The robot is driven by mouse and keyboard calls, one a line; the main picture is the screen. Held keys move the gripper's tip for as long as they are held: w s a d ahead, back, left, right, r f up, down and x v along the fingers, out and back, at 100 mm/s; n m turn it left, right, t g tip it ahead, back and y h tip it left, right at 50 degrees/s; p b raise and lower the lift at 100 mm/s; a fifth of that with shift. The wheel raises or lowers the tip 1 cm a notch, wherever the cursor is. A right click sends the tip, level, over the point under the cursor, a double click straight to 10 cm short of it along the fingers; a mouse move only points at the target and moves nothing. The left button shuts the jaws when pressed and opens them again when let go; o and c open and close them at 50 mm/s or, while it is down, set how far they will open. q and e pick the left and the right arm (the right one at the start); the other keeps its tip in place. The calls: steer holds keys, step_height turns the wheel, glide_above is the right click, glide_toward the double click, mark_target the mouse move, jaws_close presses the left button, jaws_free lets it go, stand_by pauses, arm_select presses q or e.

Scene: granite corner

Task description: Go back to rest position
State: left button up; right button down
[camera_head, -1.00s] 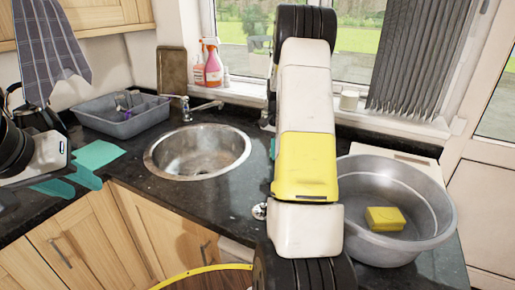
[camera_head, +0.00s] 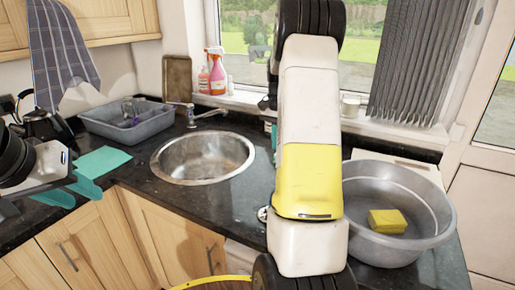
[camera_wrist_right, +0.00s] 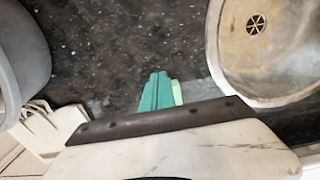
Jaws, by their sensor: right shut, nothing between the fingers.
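My left gripper (camera_head: 72,193) is at the left edge of the head view, above the dark counter's front edge. Its two teal fingers are apart with nothing between them. My right arm stands up through the middle of the head view and hides most of its own gripper. In the right wrist view my right gripper (camera_wrist_right: 157,88) shows its teal fingers together and empty, above the dark speckled counter.
The sink (camera_head: 203,157) lies left of my right arm. A grey basin (camera_head: 425,216) with a yellow sponge (camera_head: 387,221) stands right of it. A grey dish rack (camera_head: 142,124), a teal cloth (camera_head: 103,161) and spray bottles (camera_head: 217,75) are at the left and back.

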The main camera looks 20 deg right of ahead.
steer(key=s+a+r+n+t+y, duration=0.1)
steer(key=s+a+r+n+t, duration=0.3)
steer(key=s+a+r, duration=0.9)
steer(key=s+a+n+t+y, duration=0.1)
steer(key=s+a+n+t, duration=0.1)
steer(key=s+a+n, duration=0.4)
steer(key=s+a, duration=0.4)
steer(key=s, duration=0.3)
steer(key=shift+s+n, duration=0.3)
